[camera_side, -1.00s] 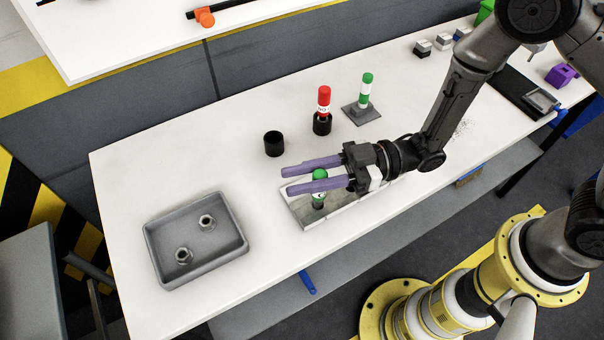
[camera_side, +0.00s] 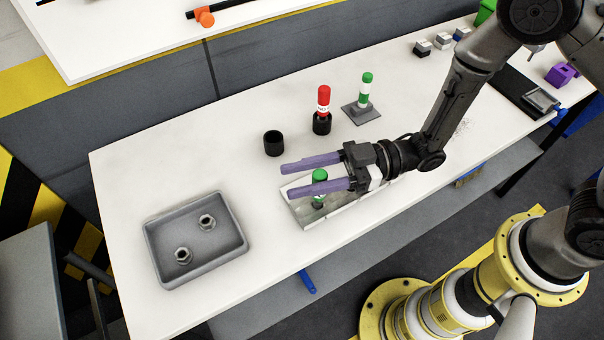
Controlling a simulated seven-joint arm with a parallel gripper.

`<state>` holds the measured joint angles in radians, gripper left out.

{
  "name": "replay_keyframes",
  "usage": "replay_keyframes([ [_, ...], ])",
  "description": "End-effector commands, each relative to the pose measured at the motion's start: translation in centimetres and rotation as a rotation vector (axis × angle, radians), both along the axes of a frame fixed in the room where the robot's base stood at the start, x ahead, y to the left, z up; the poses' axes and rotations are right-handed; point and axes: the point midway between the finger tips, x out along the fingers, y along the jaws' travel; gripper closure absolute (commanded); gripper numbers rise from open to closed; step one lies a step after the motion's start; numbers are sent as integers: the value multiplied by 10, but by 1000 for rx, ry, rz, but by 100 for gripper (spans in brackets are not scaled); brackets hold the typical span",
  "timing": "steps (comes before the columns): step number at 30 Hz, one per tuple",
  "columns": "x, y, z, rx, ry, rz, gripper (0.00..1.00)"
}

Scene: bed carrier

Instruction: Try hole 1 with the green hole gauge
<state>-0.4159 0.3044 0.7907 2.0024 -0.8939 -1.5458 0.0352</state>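The green hole gauge (camera_side: 319,176) stands upright at the left end of the light grey bed carrier (camera_side: 345,211). Its green top shows; its lower part is partly hidden by my near finger. My gripper (camera_side: 300,177) points left, its two long purple fingers spread apart. The near finger passes in front of the gauge and the far finger lies behind it in the picture. I cannot tell whether either finger touches it. Hole 1 cannot be made out, and much of the carrier is hidden under my gripper.
A red-topped gauge (camera_side: 323,101) stands in a black holder. An empty black cup (camera_side: 273,143) is left of it. A green-and-white post (camera_side: 365,90) stands on a grey base behind. A grey tray (camera_side: 160,262) with two nuts sits at left. The table between tray and carrier is clear.

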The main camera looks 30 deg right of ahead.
Motion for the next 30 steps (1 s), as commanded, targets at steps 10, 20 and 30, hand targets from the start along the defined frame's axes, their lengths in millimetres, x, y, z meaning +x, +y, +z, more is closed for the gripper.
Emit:
replay_keyframes([
  [10, 0, 0, -3, -6, 3, -1, 35],
  [20, -2, -11, -4, -10, 5, -5, 35],
  [30, -17, -70, -3, -6, 6, -9, 35],
])
